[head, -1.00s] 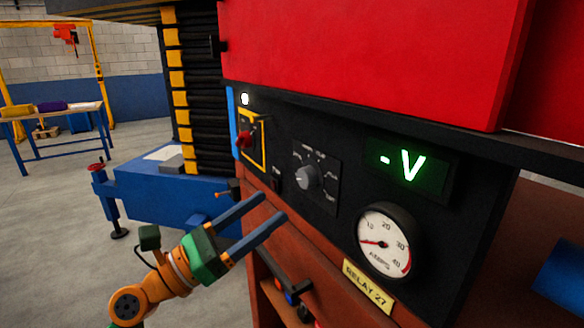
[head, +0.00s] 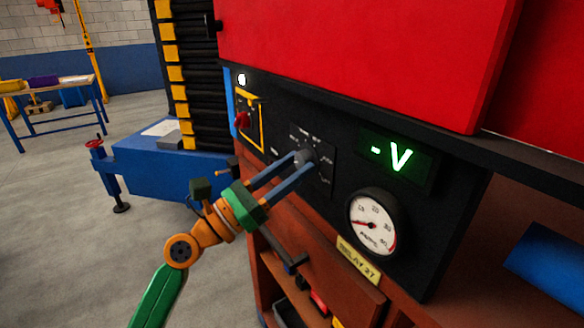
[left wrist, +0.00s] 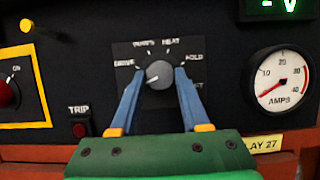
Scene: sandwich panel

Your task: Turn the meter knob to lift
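The meter knob (head: 303,158) is a small grey knob on a black selector plate in the dark panel. In the left wrist view the knob (left wrist: 159,74) sits between my left gripper's fingertips (left wrist: 160,70). The blue fingers are open, one on each side, with a narrow gap to the knob. Labels read DRIVE, HEAT and HOLD; the upper-left one is too blurred to read. The label at lower right (left wrist: 198,85) is partly hidden by the right finger. I cannot tell exactly which label the knob points at. My right gripper is not in view.
Left of the knob are a red switch (head: 242,120) in a yellow frame and a TRIP button (left wrist: 80,128). Right of it are a green "-V" display (head: 392,157) and a round AMPS gauge (head: 373,224). A red cover (head: 360,60) overhangs the panel.

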